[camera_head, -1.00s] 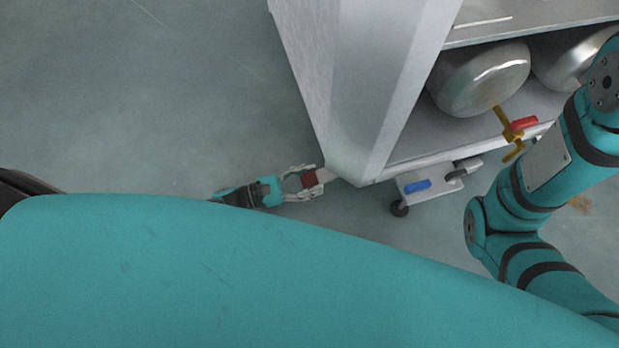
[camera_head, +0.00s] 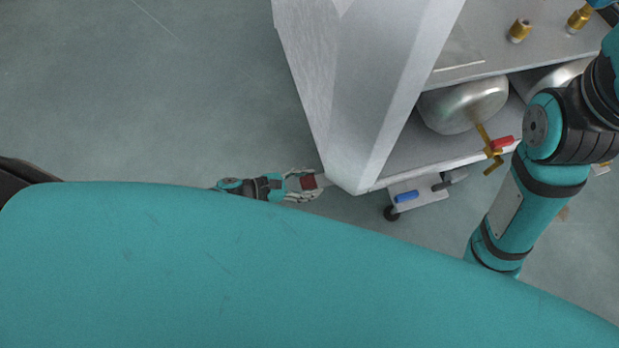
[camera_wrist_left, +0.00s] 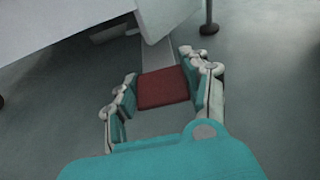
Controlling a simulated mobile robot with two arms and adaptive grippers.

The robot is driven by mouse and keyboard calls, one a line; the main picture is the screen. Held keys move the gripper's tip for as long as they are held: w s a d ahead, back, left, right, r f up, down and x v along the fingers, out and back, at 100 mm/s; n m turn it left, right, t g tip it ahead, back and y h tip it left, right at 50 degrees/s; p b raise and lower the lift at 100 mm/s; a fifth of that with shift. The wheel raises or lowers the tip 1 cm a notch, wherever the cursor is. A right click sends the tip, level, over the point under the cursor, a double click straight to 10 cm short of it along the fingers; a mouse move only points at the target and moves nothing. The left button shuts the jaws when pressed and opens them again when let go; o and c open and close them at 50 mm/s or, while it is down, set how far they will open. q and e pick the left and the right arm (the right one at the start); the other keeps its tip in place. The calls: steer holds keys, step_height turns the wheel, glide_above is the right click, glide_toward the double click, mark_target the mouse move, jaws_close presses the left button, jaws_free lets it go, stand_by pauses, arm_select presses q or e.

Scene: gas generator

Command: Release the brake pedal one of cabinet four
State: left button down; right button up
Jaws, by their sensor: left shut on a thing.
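The red brake pedal (camera_head: 308,182) sticks out at the lower left corner of the white cabinet (camera_head: 335,90). It also shows as a dark red pad on a grey lever in the left wrist view (camera_wrist_left: 163,88). My left gripper (camera_head: 306,184) is shut on the red pedal, with one finger at each side of it. In the left wrist view its fingers (camera_wrist_left: 160,86) flank the pad. My right gripper is out of view; only my right arm shows at the right of the head view.
A small plate with a blue pedal (camera_head: 406,197) and a caster (camera_head: 391,214) sits under the cabinet's front. Metal tanks (camera_head: 462,105) and a red-handled brass valve (camera_head: 497,145) are on its lower shelf. The floor at left is clear.

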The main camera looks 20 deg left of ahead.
arm_select(q)
steer(key=shift+d+r, duration=0.1)
steer(key=shift+r, duration=0.4)
steer(key=c, duration=0.6)
jaws_free()
steer(key=v, duration=1.2)
steer(key=shift+f, duration=0.15)
